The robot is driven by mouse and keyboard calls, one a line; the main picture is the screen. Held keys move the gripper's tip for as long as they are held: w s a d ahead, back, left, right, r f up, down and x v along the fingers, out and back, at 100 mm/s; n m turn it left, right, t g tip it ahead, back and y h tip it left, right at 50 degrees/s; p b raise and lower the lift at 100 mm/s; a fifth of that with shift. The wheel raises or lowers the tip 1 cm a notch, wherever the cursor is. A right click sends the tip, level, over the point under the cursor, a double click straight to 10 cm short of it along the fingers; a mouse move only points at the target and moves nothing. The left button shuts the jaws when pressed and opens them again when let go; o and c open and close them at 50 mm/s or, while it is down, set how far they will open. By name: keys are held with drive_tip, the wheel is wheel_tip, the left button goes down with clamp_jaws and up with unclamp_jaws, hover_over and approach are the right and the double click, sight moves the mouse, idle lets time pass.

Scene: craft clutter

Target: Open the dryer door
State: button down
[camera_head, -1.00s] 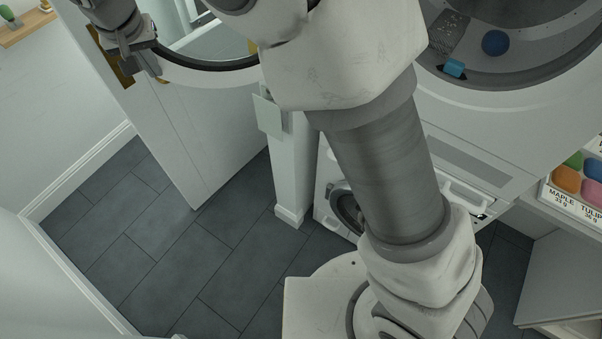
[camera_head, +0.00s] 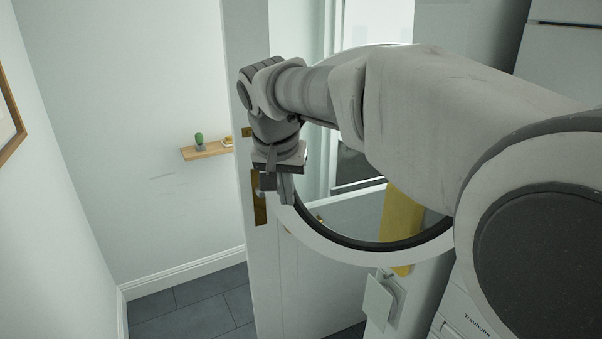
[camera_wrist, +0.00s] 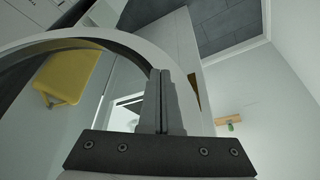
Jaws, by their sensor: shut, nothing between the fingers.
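The dryer door is the round white ring (camera_head: 345,256) with a dark inner seal and a clear middle. It stands swung out, left of the machines, in the head view. It also shows in the wrist view as a curved dark and pale rim (camera_wrist: 122,47). My gripper (camera_head: 284,194) is shut and empty, pointing down at the ring's left edge. In the wrist view its closed fingers (camera_wrist: 162,78) overlap the rim; I cannot tell whether they touch it. My arm hides part of the ring's upper right. The dryer's opening is out of view now.
A white room door (camera_head: 290,285) with a brass plate (camera_head: 260,197) stands close behind my gripper. A yellow item (camera_head: 401,225) shows through the ring. A wooden shelf (camera_head: 206,151) with a small cactus is on the wall. Dark floor (camera_head: 195,305) is clear at lower left.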

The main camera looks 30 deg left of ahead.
drive_tip(key=v, duration=0.6)
drive_tip(key=shift+r, duration=0.2)
drive_tip(key=shift+s, duration=0.1)
